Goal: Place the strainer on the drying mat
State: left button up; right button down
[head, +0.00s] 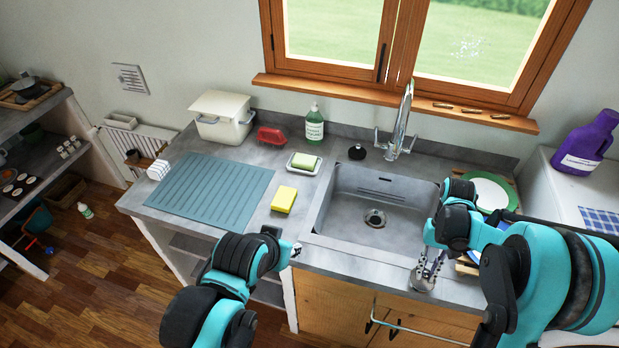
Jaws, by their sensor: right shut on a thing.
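The blue-grey ribbed drying mat (212,196) lies flat on the counter left of the sink, with its surface clear. My left gripper (295,250) is by the counter's front edge, left of the sink and away from the mat.
Between mat and sink are a yellow sponge (284,199) and a soap dish with a green bar (303,163). A green-rimmed plate (488,190) stands right.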

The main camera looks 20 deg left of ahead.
aim_at(202, 199)
jog(key=k+j, duration=0.2)
jog(key=j, duration=0.2)
jog(key=k+j, duration=0.25)
jog(key=j, duration=1.7)
jog(key=k, duration=0.05)
